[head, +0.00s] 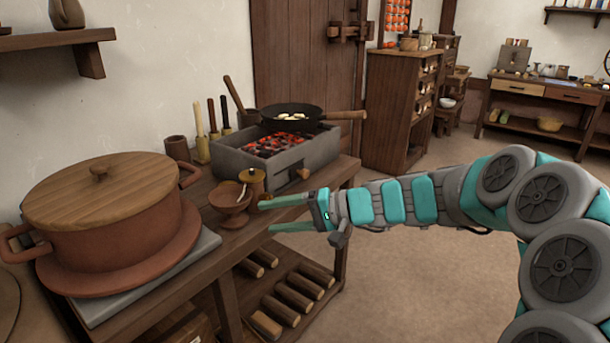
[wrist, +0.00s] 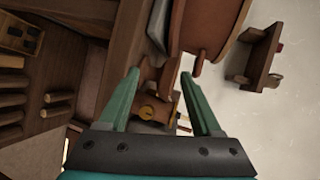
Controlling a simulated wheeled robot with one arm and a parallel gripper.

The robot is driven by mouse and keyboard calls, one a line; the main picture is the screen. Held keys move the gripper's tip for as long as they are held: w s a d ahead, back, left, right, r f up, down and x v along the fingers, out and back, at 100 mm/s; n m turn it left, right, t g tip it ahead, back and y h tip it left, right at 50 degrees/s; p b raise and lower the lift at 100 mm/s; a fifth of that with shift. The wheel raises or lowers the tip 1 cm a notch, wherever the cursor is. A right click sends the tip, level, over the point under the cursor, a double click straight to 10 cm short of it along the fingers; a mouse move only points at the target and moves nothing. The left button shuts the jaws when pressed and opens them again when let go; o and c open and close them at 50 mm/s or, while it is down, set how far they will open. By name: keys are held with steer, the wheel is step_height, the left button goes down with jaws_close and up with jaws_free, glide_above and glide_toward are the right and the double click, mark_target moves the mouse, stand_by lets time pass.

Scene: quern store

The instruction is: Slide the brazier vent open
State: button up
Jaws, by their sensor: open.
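The grey brazier (head: 230,160) stands on the wooden bench in the head view, with glowing coals (head: 275,145) on top. A round wooden knob (head: 303,174) sticks out from its front face, by a dark slot that appears to be the vent. How far the vent is open I cannot tell. My gripper (head: 267,216) is open and empty, its fingers pointing left at the bench's front edge. It is lower than the knob and left of it, close to a brown bowl. In the wrist view, my gripper (wrist: 160,74) shows two spread green fingers; I cannot make out the brazier there.
A pan (head: 291,117) rests over the coals. A large lidded clay pot (head: 110,232) stands at left. Logs (head: 300,290) lie on the lower shelf. Floor at right is clear.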

steer(key=w+d+m+t+y, duration=0.1)
steer(key=w+d+m+t, duration=0.3)
steer(key=w, duration=0.6)
steer(key=m+t+h, duration=0.1)
steer(key=m+t, duration=0.1)
steer(key=t, duration=0.2)
glide_toward(307, 176)
steer(key=x, duration=0.3)
steer(key=p+x, duration=0.1)
steer(key=x, duration=0.6)
steer(key=shift+w+a+r, duration=0.15)
steer(key=shift+w+a, duration=0.05)
steer(key=shift+a, duration=0.05)
steer(key=shift+c, duration=0.3)
jaws_close()
